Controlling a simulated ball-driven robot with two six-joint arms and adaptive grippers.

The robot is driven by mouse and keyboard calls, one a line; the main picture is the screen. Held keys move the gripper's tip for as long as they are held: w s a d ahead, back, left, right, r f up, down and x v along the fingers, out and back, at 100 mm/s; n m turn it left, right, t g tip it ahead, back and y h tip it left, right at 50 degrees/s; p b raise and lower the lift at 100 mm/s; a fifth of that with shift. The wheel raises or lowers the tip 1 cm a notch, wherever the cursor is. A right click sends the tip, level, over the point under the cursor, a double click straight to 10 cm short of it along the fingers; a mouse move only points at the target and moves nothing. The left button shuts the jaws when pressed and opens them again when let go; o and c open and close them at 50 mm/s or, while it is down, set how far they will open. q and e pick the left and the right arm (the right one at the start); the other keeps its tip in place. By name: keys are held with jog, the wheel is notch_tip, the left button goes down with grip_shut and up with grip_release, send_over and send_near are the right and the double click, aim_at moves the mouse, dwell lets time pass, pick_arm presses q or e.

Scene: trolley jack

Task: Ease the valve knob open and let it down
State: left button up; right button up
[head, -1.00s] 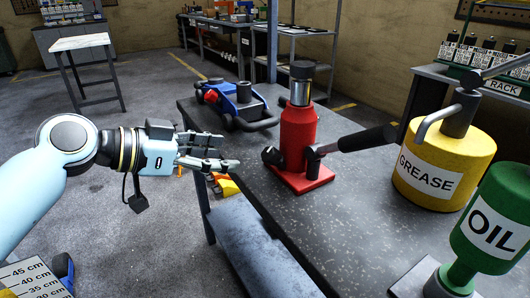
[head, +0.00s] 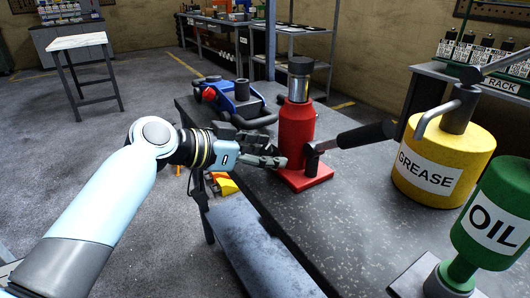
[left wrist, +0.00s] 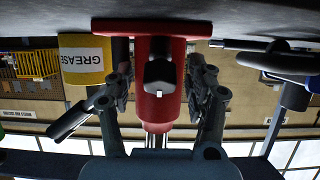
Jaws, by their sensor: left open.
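The red bottle jack (head: 297,128) stands upright on the dark bench, its black handle (head: 365,135) sticking out to the right. My left gripper (head: 276,153) is at the jack's left side, low near its base. In the head view its fingers hide the valve knob. In the left wrist view, which is upside down, the dark valve knob (left wrist: 159,73) sits in front of the red body (left wrist: 153,110). The open fingers of the left gripper (left wrist: 160,84) stand on either side of it, with gaps to both. My right gripper is not in view.
A yellow grease can (head: 445,150) and a green oil container (head: 497,220) stand right of the jack. A blue trolley jack (head: 238,103) lies behind on the bench (head: 350,220). The bench's near middle is clear.

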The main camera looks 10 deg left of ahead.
pick_arm(q)
grip_shut()
